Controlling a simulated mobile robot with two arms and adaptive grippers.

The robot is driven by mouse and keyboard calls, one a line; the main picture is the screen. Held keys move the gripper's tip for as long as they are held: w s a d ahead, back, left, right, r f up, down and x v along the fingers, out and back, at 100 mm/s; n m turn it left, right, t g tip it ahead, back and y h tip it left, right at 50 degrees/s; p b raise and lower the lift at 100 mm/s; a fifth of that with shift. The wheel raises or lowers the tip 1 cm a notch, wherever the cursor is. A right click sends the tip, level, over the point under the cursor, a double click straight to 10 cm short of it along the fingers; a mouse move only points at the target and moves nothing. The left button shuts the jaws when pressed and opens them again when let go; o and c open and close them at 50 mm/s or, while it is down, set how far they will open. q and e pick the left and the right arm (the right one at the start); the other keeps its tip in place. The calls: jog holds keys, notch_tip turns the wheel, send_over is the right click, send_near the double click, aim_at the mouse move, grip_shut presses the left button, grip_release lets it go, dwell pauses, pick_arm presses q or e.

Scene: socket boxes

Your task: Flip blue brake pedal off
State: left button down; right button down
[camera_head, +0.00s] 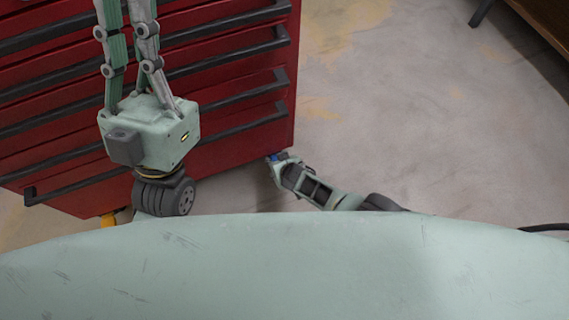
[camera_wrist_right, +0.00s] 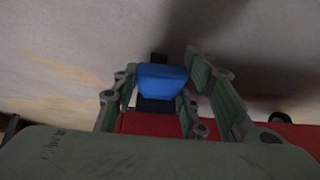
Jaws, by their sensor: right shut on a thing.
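The blue brake pedal (camera_wrist_right: 162,82) sits between the two fingers of my right gripper (camera_wrist_right: 160,72) in the right wrist view. My right gripper is shut on it. In the head view only a small blue bit of the pedal (camera_head: 273,158) shows, at the lower right corner of the red cabinet. My right gripper (camera_head: 280,160) reaches it from the right, low near the floor. My left gripper (camera_head: 125,10) is over the cabinet's drawer front at the upper left. Its fingers run up out of the picture, so its tips are hidden.
The red drawer cabinet (camera_head: 225,95) with several dark handles fills the upper left. A yellow part (camera_head: 108,220) shows at its lower left. Grey floor (camera_head: 430,120) is clear to the right. A brown piece of furniture (camera_head: 550,20) stands at the top right.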

dwell(0.4)
jog(key=c, duration=1)
grip_release()
jog(key=shift+c, duration=0.2)
jog(key=shift+s+r, duration=0.1)
jog(key=v, duration=1.1)
jog(key=shift+r, duration=0.35)
jog(key=shift+s, duration=0.15)
